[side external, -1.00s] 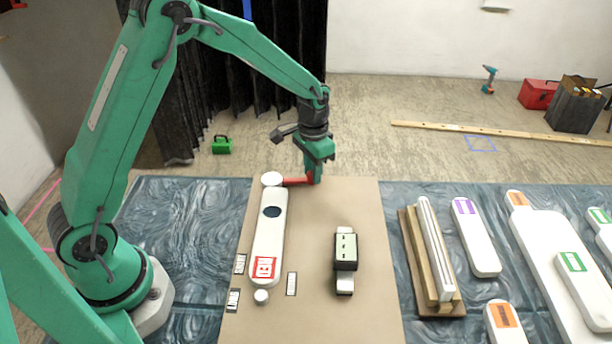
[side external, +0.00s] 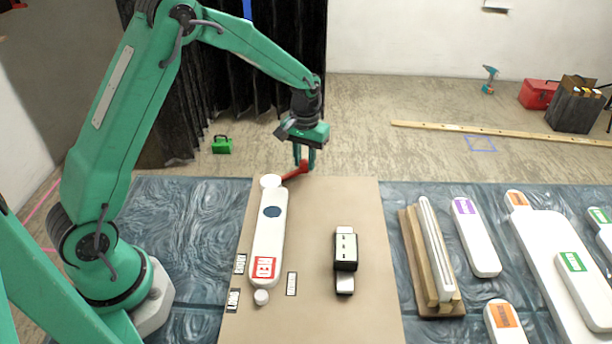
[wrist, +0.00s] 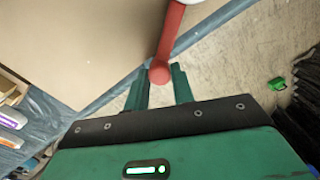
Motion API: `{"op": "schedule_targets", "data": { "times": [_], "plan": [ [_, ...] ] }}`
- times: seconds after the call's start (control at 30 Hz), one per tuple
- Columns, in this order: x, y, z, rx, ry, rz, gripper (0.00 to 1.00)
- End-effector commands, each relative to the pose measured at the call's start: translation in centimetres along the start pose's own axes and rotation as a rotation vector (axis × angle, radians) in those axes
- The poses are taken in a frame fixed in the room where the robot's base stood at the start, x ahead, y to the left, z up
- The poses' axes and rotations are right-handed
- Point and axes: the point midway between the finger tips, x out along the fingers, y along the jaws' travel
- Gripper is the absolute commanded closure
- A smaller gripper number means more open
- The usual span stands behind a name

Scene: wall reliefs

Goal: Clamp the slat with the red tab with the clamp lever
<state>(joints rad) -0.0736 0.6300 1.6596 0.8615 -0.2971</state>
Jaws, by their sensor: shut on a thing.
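The white slat (side external: 268,240) with the red tab (side external: 264,267) lies lengthwise on the tan board, with a dark round spot near its far end. The clamp's white round head (side external: 271,181) sits at the slat's far end. The red clamp lever (side external: 292,174) runs from it up and to the right, past the board's far edge. My gripper (side external: 304,165) is shut on the lever's outer end. In the wrist view the red lever (wrist: 169,35) has its round knob between my fingers (wrist: 159,84). Whether the head presses on the slat cannot be told.
A black and white block (side external: 345,252) stands on the tan board (side external: 315,225) right of the slat. A wooden rack (side external: 412,235) and other white slats with coloured tabs, such as the purple-tabbed one (side external: 478,245), lie farther right. A small white knob (side external: 261,297) is near the slat's near end.

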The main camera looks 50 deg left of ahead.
Motion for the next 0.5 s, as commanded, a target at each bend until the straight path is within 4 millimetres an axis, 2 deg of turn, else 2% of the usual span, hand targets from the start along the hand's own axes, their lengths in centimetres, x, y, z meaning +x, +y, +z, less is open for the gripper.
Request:
{"op": "schedule_targets", "data": {
  "times": [0.5],
  "plan": [
    [-0.1,-4.3,-0.8,-0.494,-0.011,-0.005,1.0]
  ]
}}
